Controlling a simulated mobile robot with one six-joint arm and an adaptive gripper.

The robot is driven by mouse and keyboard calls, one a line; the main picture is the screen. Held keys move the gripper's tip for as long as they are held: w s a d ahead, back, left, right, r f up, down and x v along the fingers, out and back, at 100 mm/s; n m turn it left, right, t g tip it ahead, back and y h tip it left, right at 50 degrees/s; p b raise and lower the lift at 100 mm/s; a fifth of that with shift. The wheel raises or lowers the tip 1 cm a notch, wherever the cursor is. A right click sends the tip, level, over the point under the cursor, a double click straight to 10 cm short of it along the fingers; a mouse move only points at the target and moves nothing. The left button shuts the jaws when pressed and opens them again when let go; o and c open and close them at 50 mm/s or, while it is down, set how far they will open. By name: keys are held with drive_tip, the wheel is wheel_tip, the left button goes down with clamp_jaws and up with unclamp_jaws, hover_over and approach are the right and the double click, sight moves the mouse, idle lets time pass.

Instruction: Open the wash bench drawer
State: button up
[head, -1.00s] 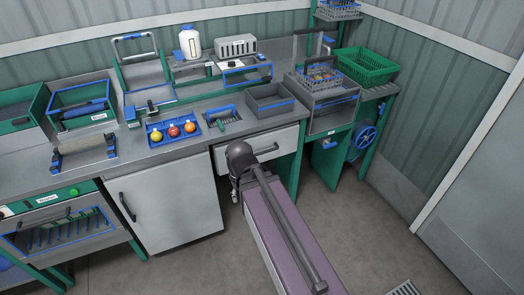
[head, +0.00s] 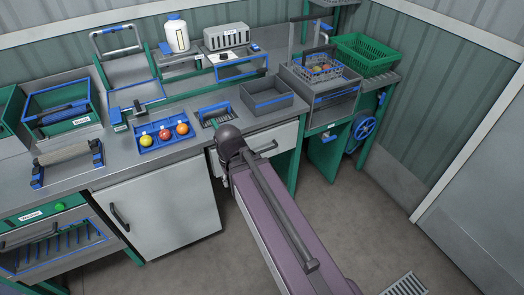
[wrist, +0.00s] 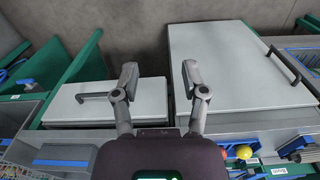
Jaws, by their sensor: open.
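The wash bench drawer (head: 285,137) has a pale grey front below the worktop and looks shut. Its dark bar handle (head: 265,149) shows just right of my arm's end. In the wrist view the drawer front (wrist: 148,97) lies left of and partly behind my left finger, with its handle (wrist: 97,96) farther left. My gripper (wrist: 160,82) is open and empty, its fingers over the gap between the drawer and the cabinet door. It does not touch the handle. In the head view my arm hides most of the gripper and the drawer's left part.
A white cabinet door (head: 158,215) with a dark handle stands left of the drawer. A blue tray (head: 163,146) with three fruits and a grey bin (head: 267,107) sit on the worktop. Green legs stand right of the drawer. The floor (head: 350,225) at right is mostly clear.

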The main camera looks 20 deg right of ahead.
drive_tip(key=shift+a+f, duration=0.1)
drive_tip(key=w+d+f+m+y+b, duration=0.2)
drive_tip(key=w+f+y+b, duration=0.35)
drive_tip(key=f+b, duration=0.55)
drive_tip(key=m+t+y+b, duration=0.5)
drive_tip(key=t+y+b, duration=0.6)
drive_tip(key=b, duration=2.3)
approach(262, 152)
drive_tip(key=s+d+t+h, duration=0.2)
drive_tip(key=s, duration=0.1)
drive_tip(key=shift+d+f, duration=0.15)
drive_tip(key=shift+f, duration=0.2)
drive_tip(key=shift+p, duration=0.3)
drive_tip(key=p+x, duration=0.1)
drive_tip(key=x, duration=1.2)
drive_tip(key=shift+w+a+r+p, duration=0.1)
drive_tip(key=shift+w+a+p, duration=0.2)
drive_tip(key=shift+p, duration=0.1)
